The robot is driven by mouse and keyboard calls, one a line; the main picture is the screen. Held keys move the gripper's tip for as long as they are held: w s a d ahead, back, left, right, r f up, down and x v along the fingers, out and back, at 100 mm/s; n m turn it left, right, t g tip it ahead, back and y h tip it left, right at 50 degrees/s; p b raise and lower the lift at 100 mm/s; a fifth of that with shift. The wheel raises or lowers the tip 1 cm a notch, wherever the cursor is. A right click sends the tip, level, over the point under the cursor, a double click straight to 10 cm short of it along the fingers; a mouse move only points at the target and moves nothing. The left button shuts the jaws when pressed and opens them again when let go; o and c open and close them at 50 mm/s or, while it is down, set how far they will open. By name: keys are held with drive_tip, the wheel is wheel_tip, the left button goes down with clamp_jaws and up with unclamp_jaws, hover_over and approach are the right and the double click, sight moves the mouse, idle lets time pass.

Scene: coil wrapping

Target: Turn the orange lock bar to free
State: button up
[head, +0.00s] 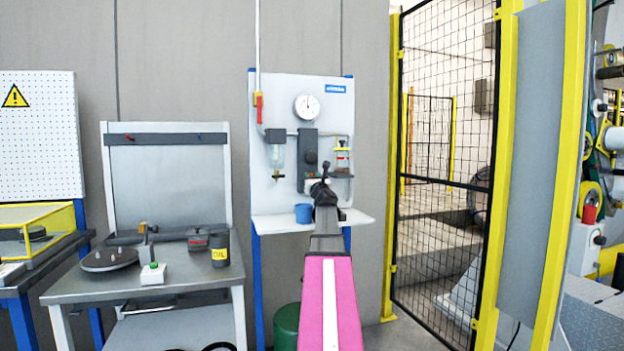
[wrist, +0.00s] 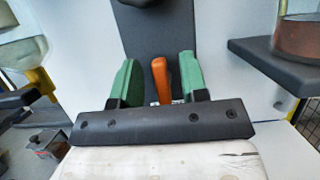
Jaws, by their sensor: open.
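The orange lock bar (wrist: 160,78) shows in the wrist view, standing nearly upright in front of a dark unit (wrist: 155,35). My gripper (wrist: 158,76) is open, with one green finger on each side of the bar. A gap shows on both sides, narrower on the right; the bar's lower end is hidden behind the black gripper body. In the head view my gripper (head: 322,190) is at the white panel (head: 333,92), just below the dark unit (head: 309,150). I cannot make out the bar there.
A round gauge (head: 307,107) sits above the unit, with clear bowls on both sides. A red handle (head: 258,103) is on the pipe at left. A blue cup (head: 303,213) stands on the white shelf (head: 280,225). In the wrist view a dark ledge (wrist: 262,62) juts out at right.

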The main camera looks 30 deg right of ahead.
drive_tip(key=shift+c, duration=0.3)
clamp_jaws()
drive_tip(key=shift+n+y, duration=0.4)
drive_tip(key=shift+n, duration=0.2)
drive_tip(key=shift+w+a+f+n+g+y, duration=0.2)
drive_tip(key=shift+n+g+y, duration=0.75)
drive_tip(key=shift+n, duration=2.6)
drive_tip(key=shift+s+a+f+n+g+y, duration=0.1)
drive_tip(key=shift+a+f+n+g+y, duration=0.25)
drive_tip(key=shift+n+y, duration=2.2)
drive_tip(key=shift+w+a+f+n+g+y, duration=0.15)
drive_tip(key=shift+n+g, duration=0.55)
drive_tip(key=shift+n, duration=3.9)
drive_tip(key=shift+s, duration=0.1)
